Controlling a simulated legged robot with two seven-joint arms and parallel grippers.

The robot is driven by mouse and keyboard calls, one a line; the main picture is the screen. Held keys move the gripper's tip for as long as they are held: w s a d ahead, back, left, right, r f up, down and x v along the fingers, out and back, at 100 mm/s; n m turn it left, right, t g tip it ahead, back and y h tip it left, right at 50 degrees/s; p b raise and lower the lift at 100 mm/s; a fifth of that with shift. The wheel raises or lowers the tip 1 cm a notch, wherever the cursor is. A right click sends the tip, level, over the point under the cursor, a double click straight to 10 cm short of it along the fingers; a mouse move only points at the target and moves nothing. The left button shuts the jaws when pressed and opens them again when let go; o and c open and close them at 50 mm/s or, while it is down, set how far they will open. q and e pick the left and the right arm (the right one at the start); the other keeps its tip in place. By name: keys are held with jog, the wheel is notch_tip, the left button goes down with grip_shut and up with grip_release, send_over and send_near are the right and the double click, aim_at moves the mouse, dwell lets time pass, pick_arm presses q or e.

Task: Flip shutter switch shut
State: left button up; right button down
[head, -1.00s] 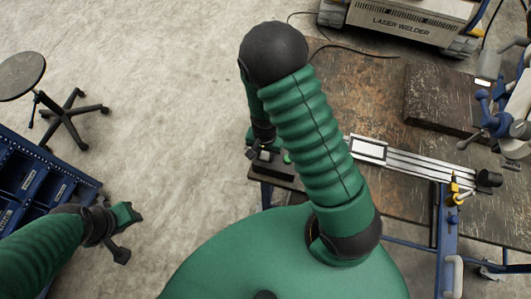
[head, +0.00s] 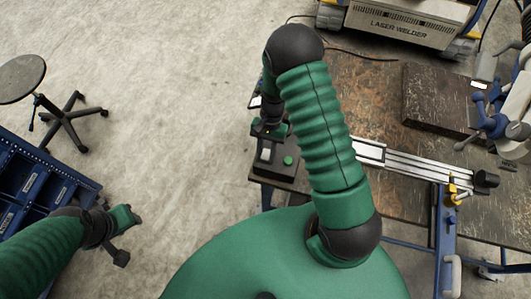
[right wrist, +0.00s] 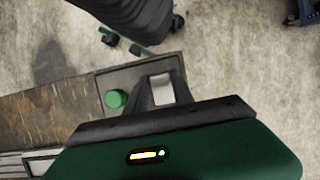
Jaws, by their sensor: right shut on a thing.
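The shutter switch (head: 266,154) is a pale lever on a dark box (head: 276,172) at the near left corner of the workbench, beside a round green button (head: 288,160). My right gripper (head: 267,139) is just above and behind it in the head view. In the right wrist view, the dark fingers of my right gripper (right wrist: 160,92) lie on both sides of the pale switch (right wrist: 160,88), shut on it. The green button (right wrist: 115,99) is to the left there. My left gripper (head: 133,217) hangs away from the bench at lower left; its jaws are too small to read.
The workbench (head: 385,85) carries a metal rail (head: 430,170), a dark block (head: 435,100) and clamps at right. A stool (head: 22,78) and blue bins (head: 35,180) are at left. The floor between is clear.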

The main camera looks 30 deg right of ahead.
jog(key=shift+a, duration=0.1)
jog(key=c, duration=1.1)
grip_release()
jog(key=shift+r, duration=0.1)
jog(key=shift+w+r, duration=0.1)
jog(key=shift+r, duration=0.1)
jog(key=b+v, duration=0.2)
jog(key=v, duration=1.4)
jog(key=shift+r, duration=0.1)
